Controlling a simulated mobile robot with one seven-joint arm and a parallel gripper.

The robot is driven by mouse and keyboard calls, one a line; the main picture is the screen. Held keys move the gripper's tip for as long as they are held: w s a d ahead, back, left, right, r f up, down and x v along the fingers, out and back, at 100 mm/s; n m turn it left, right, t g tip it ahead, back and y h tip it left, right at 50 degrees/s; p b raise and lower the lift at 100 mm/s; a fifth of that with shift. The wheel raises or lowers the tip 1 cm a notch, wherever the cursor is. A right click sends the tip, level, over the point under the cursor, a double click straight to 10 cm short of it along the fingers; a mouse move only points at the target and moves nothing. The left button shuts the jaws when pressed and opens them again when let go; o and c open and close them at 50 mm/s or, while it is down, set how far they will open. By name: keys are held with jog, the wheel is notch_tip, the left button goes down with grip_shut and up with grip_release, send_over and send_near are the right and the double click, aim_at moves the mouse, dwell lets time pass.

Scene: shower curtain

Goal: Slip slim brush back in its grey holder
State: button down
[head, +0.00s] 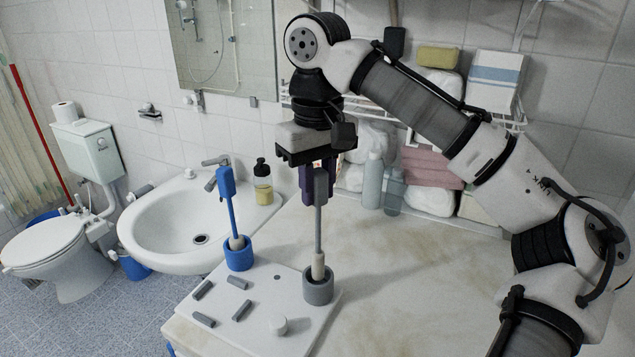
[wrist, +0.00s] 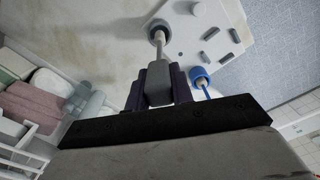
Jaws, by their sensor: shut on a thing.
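The slim brush has a grey paddle-shaped handle (head: 321,186), a thin grey stem and a beige head (head: 318,265). My gripper (head: 308,180), with dark purple fingers, is shut on the handle, which also shows between the fingers in the wrist view (wrist: 159,83). The brush hangs upright over the grey holder (head: 318,290), a short round cup on the right of the white board. The lower end of the beige head is at or inside the cup's mouth; how deep it sits is hidden by the rim. The holder shows at the top in the wrist view (wrist: 158,31).
A blue brush (head: 227,190) leans in a blue holder (head: 238,254) at left. The white board (head: 262,335) carries several grey pegs and a white knob (head: 277,324). The counter (head: 420,290) to the right is clear. Bottles (head: 373,180) and a towel rack stand behind; a sink (head: 190,222) is left.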

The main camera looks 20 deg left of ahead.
aim_at(318, 206)
jog(key=shift+f, duration=0.2)
jog(key=shift+f+b, duration=0.35)
jog(key=shift+f, duration=0.75)
jog(key=shift+f+b, duration=0.3)
jog(key=shift+f, duration=0.5)
jog(key=c, duration=1.1)
grip_release()
jog(key=shift+c, duration=0.2)
